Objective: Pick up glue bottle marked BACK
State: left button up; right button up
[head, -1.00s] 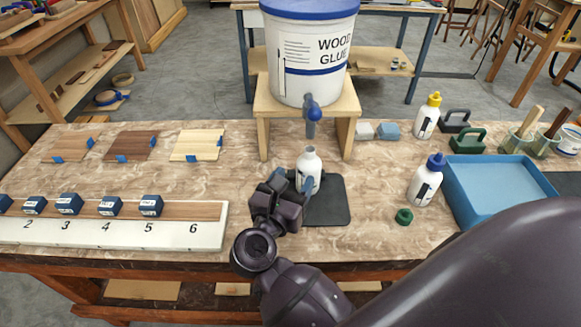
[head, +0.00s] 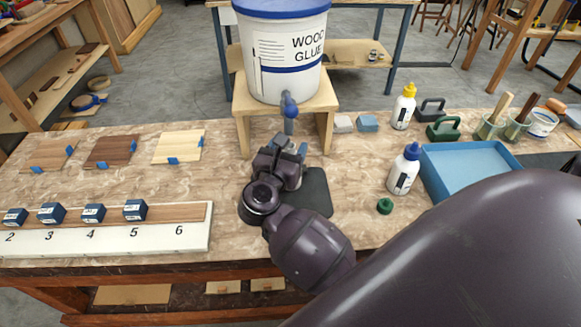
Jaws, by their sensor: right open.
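My right gripper (head: 290,147) is open under the blue tap, over the dark mat (head: 318,192). The white uncapped glue bottle that stood there is almost wholly hidden behind the gripper, so I cannot tell how the fingers sit around it. A white bottle with a blue cap (head: 404,170) stands to the right of the mat, and a white bottle with a yellow cap (head: 403,108) stands farther back. I cannot read the word BACK on any bottle. My left gripper is not in view.
A wood glue bucket (head: 285,50) stands on a wooden stand (head: 243,120) behind the gripper. A loose green cap (head: 384,206) and a blue tray (head: 465,170) are at right. The numbered rack (head: 110,240) is at left. The table between rack and mat is clear.

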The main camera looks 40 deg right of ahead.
jog(key=shift+w+d, duration=0.25)
jog(key=shift+d, duration=0.1)
grip_shut()
dwell(0.3)
